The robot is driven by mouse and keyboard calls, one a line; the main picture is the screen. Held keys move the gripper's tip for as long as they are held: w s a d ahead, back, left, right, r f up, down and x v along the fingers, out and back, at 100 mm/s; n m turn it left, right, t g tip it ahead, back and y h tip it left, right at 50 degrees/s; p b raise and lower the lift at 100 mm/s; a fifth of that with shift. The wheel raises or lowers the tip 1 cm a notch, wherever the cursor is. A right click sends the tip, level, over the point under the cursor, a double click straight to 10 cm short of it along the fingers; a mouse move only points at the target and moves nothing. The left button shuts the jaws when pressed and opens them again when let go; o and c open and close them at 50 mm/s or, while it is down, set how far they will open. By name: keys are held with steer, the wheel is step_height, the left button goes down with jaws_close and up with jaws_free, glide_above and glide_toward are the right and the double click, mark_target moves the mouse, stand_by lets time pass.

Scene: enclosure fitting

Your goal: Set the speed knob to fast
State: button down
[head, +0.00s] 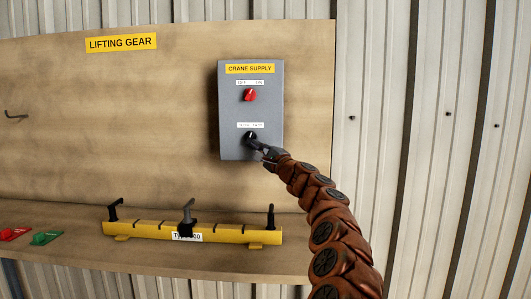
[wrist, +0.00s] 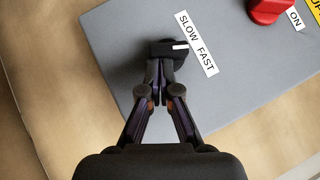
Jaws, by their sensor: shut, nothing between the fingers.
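The speed knob (head: 250,137) is a small black knob low on the grey crane supply box (head: 231,107). In the wrist view the knob (wrist: 164,48) carries a white mark pointing right, towards its SLOW FAST label (wrist: 197,43). I cannot tell for certain which word the mark lines up with. My gripper (head: 262,148) reaches the knob from the lower right in the head view. In the wrist view my gripper (wrist: 160,68) is shut, with its fingertips close together at the knob's near edge. Whether they touch it is unclear, and they partly hide it.
A red switch (head: 249,95) sits above the knob on the same box. Below, a yellow lifting beam (head: 150,228) with black uprights rests on the wooden shelf (head: 75,260). Red (head: 14,234) and green (head: 46,238) items lie at left. The board around the box is clear.

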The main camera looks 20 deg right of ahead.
steer(key=w+d+b+v, duration=0.1)
steer(key=d+b+v, duration=0.1)
steer(key=v, duration=1)
steer(key=shift+s+d+f, duration=0.25)
steer(key=shift+s+d, duration=0.05)
steer(key=shift+d, duration=0.05)
stand_by(0.5)
stand_by(0.5)
